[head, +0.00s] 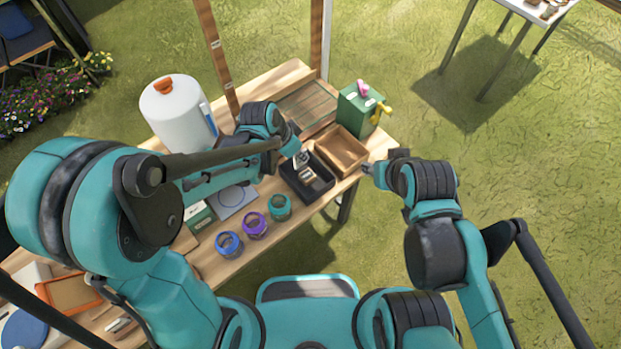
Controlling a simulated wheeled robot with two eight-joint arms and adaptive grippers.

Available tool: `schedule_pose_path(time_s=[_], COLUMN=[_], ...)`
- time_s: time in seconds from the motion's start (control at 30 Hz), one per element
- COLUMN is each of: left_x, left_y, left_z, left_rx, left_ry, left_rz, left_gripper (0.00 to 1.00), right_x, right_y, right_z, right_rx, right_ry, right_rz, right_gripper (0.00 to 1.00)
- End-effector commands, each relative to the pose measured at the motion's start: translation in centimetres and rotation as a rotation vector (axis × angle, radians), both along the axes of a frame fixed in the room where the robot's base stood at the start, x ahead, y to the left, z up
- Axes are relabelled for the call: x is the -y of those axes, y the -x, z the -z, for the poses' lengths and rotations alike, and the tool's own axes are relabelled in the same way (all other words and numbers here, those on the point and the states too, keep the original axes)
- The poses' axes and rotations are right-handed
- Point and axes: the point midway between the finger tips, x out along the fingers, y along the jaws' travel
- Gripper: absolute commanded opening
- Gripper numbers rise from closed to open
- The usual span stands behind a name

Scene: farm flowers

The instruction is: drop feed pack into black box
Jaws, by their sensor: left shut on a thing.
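The black box (322,187) is an open, dark tray on the wooden table, left of a wooden box. My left gripper (300,160) is over the back left part of the black box, pointing down. It is shut on a small pale pack with brown marks, which I take as the feed pack (306,174). The pack shows just below the fingers, within the outline of the box; whether it touches the floor of the box cannot be told. My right gripper (368,169) is at the table's right edge, beside the wooden box, too small to read its fingers.
The open wooden box (343,150) stands right of the black box, with a green box (360,108) behind it. A white tank (178,112) stands at the back left. Blue (229,244), purple (254,225) and teal (279,207) ring-shaped jars line the front edge.

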Motion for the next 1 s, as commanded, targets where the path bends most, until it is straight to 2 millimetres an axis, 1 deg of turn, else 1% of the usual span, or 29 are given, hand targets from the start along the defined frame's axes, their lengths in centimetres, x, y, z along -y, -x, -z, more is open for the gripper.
schedule_pose_path(time_s=[0.03,0.2,0.3,0.53,0.57,0.6,0.63,0.9,1.0], left_x=[0.0,0.0,0.0,0.0,0.0,0.0,0.0,0.0,-0.1], left_y=[0.0,0.0,0.0,0.0,0.0,0.0,0.0,0.0,0.1], left_z=[1.1,2.7,3.0,2.9,2.9,2.9,2.9,2.9,2.6], left_rx=[0.000,0.000,0.000,0.000,0.000,0.000,0.000,0.000,0.000], left_ry=[0.000,0.000,0.000,0.000,0.000,0.000,0.000,0.000,0.000], left_rz=[0.000,0.000,0.000,0.000,0.000,0.000,0.000,0.000,0.000], left_gripper=[0.00,0.00,0.00,0.00,0.15,0.26,0.32,0.32,0.32], right_x=[0.0,0.0,0.0,0.0,0.0,0.0,0.0,0.0,0.0], right_y=[0.0,0.0,0.0,0.0,0.0,0.0,0.0,0.0,0.0], right_z=[1.0,2.2,2.4,2.3,2.3,2.3,2.3,2.3,2.3], right_rx=[0.000,0.000,0.000,0.000,0.000,0.000,0.000,0.000,0.000], right_ry=[0.000,0.000,0.000,0.000,0.000,0.000,0.000,0.000,0.000], right_rz=[0.000,0.000,0.000,0.000,0.000,0.000,0.000,0.000,0.000], right_gripper=[0.40,0.40,0.40,0.40,0.40,0.40,0.40,0.40,0.40])
